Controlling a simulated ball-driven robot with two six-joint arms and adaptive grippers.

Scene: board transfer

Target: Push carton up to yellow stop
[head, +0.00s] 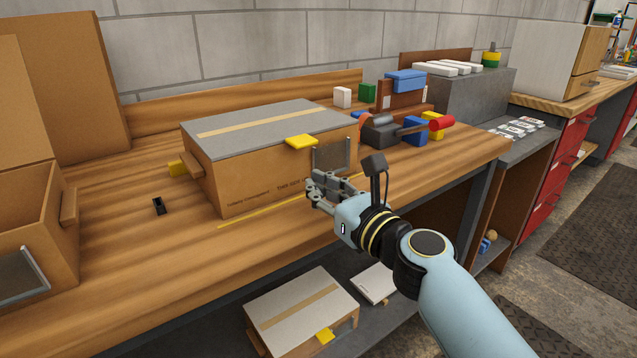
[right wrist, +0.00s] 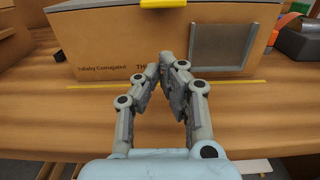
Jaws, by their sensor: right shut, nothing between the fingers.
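The carton (head: 262,175) is a brown box with a grey top and a tan tape strip, standing on the wooden bench. Its printed front, with a grey panel at the right, fills the top of the right wrist view (right wrist: 115,45). A yellow tab (head: 302,142) sits on the carton's top front edge. A thin yellow line (head: 250,214) runs along the bench before the carton. My right gripper (head: 312,184) is shut and empty just before the front face; contact is unclear.
An open cardboard box (head: 40,235) stands at the left, with a small black piece (head: 159,206) beside it on the bench. A red-handled tool (head: 400,128) and blue blocks crowd the carton's right end. Another carton (head: 300,305) lies on the lower shelf.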

